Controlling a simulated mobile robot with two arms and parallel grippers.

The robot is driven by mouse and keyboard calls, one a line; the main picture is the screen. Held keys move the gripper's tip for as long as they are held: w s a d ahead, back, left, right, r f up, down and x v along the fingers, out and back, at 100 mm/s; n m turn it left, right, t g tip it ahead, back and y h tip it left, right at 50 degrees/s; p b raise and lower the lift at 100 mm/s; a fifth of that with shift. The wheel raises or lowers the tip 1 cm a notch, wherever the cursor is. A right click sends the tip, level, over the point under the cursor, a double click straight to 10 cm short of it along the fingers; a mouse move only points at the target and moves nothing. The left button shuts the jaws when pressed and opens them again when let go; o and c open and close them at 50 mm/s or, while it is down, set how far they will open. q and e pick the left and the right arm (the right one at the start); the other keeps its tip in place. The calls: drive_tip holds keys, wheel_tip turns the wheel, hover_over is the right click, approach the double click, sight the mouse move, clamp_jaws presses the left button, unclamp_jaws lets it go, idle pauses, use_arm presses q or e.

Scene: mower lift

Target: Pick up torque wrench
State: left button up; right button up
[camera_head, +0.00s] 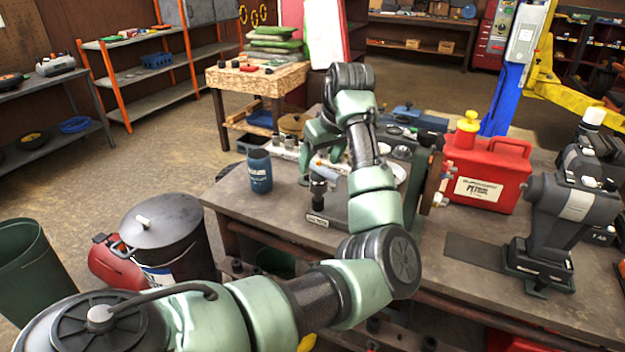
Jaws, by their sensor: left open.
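My left arm reaches in from the lower left and bends over the workbench (470,300). My left gripper (314,152) is open above the bench, behind the forearm and partly hidden by it. Small sockets and tool parts (285,142) lie close to the gripper. I cannot make out the torque wrench for sure; the arm covers part of the bench around the gripper. My right gripper is not in view.
A blue mug (259,172) stands at the bench's left edge. A dark upright tool (318,192) stands near the front. A lidded bin (162,222) is on the floor.

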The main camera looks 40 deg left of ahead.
sight(318, 174)
use_arm(q)
drive_tip(key=shift+f, duration=0.75)
drive_tip(key=x, duration=0.1)
drive_tip(key=p+x, duration=0.1)
drive_tip(key=x, duration=0.1)
drive_tip(key=p+x, duration=0.1)
drive_tip(key=shift+w+f, duration=0.35)
drive_tip(key=shift+w, duration=0.05)
drive_tip(key=shift+a+f, duration=0.1)
drive_tip(key=shift+f, duration=0.1)
drive_tip(key=shift+c, duration=1.2)
clamp_jaws()
drive_tip(key=shift+r, duration=0.2)
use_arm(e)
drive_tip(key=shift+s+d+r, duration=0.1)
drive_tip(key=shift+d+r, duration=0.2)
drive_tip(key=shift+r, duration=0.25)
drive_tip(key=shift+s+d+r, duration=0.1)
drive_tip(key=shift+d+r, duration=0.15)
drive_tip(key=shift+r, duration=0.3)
